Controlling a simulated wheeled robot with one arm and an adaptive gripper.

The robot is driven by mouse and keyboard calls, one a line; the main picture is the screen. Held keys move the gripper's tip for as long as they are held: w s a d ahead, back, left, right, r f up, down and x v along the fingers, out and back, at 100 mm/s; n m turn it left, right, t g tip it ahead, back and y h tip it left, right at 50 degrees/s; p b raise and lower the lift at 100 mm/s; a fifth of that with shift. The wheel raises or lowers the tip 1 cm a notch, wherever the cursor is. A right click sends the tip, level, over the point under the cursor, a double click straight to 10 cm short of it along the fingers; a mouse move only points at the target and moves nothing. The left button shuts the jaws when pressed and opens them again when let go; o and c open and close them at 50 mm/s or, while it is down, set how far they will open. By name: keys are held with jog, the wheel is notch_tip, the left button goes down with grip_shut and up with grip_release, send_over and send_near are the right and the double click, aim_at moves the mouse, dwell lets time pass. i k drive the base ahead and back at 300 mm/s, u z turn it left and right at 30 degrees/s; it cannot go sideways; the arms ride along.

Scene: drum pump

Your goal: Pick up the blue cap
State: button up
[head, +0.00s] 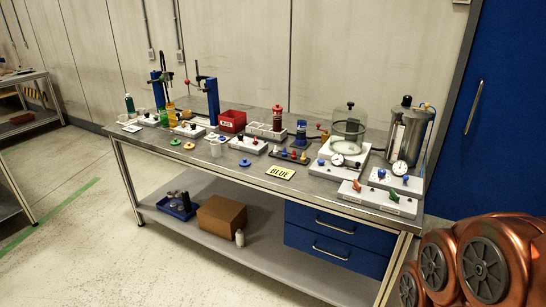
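My gripper is not in view. Only copper-coloured links of my arm show at the lower right.
Open floor lies in front.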

aim_at(244, 163)
jog(key=z, duration=0.45)
jog(key=k, duration=0.5)
jog(key=z, duration=0.1)
jog(key=i, duration=1.5)
jog(key=u, duration=1.55)
jog(key=i, duration=1.1)
jog(key=u, duration=1.2)
